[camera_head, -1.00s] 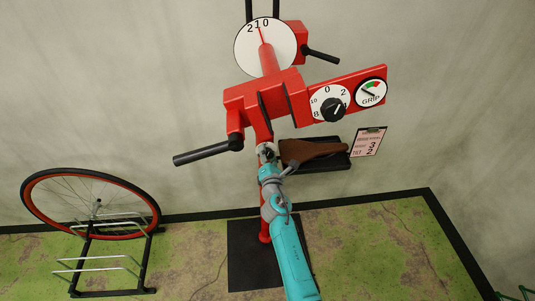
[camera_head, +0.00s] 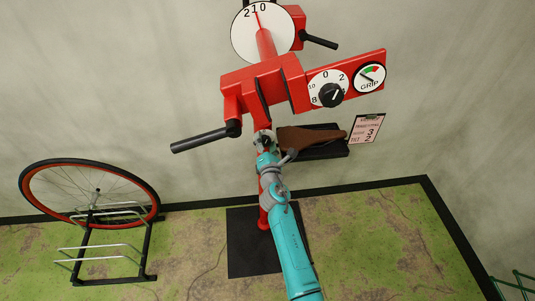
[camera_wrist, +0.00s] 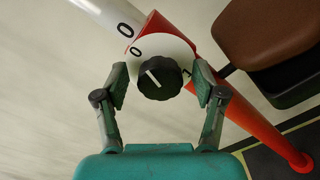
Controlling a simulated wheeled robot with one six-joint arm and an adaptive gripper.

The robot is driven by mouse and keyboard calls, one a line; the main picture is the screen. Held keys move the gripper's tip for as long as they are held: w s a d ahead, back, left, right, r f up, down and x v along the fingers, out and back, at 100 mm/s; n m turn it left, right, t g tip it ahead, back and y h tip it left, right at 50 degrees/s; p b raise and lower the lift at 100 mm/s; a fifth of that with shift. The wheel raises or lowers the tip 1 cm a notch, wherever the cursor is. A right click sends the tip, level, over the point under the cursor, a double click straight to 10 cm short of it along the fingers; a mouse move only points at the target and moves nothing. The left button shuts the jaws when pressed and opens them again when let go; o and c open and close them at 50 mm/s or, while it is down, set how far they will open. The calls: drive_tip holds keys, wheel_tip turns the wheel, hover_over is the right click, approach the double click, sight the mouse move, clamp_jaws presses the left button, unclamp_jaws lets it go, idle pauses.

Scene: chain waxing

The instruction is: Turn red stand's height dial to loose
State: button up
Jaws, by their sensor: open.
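The red stand (camera_head: 263,83) rises in the middle of the head view. In the wrist view a black ribbed knob (camera_wrist: 160,78) sits on a white round face on the red post, with a 0 at its upper left and a mark at its right edge. A white pointer line shows on the knob's left part. I take this as the height dial; its loose mark is not readable. My gripper (camera_wrist: 161,80) is open, one finger on each side of the knob, with gaps visible. In the head view, my gripper (camera_head: 264,142) is at the post below the clamp; the dial there is hidden.
A grip panel with another black knob (camera_head: 331,95) and a gauge (camera_head: 369,77) is at the upper right. A black handle (camera_head: 200,140) juts left. A brown saddle (camera_head: 311,138) on a dark shelf is close to the right of my gripper. A wheel rack (camera_head: 112,245) stands left.

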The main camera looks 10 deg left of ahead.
drive_tip(key=v, duration=1.1)
drive_tip(key=shift+s, duration=0.2)
drive_tip(key=shift+d, duration=0.1)
drive_tip(key=s+d+f+m+g+h, duration=0.1)
drive_tip(key=s+d+f+m, duration=0.25)
drive_tip(key=s+d, duration=0.4)
drive_tip(key=s+d+f+m, duration=0.2)
drive_tip(key=s+d+m, duration=0.25)
drive_tip(key=s, duration=0.55)
drive_tip(key=s+d+f+m+g+h, duration=0.1)
drive_tip(key=s+d+f+m, duration=0.3)
drive_tip(key=s, duration=0.4)
drive_tip(key=s+d+r+m+h, duration=0.1)
drive_tip(key=s+d+r+m, duration=0.2)
drive_tip(key=s+r+m, duration=0.2)
drive_tip(key=s+d+r+m+h, duration=0.1)
drive_tip(key=s+d+r+m, duration=0.2)
drive_tip(key=s, duration=0.9)
drive_tip(key=s+d+r+m+h, duration=0.1)
drive_tip(key=s+d+r+m, duration=0.3)
drive_tip(key=s+r+m, duration=0.2)
drive_tip(key=s+m, duration=0.2)
drive_tip(key=m, duration=0.1)
drive_tip(key=shift+s+r+m+g, duration=0.3)
drive_tip(key=shift+s, duration=0.05)
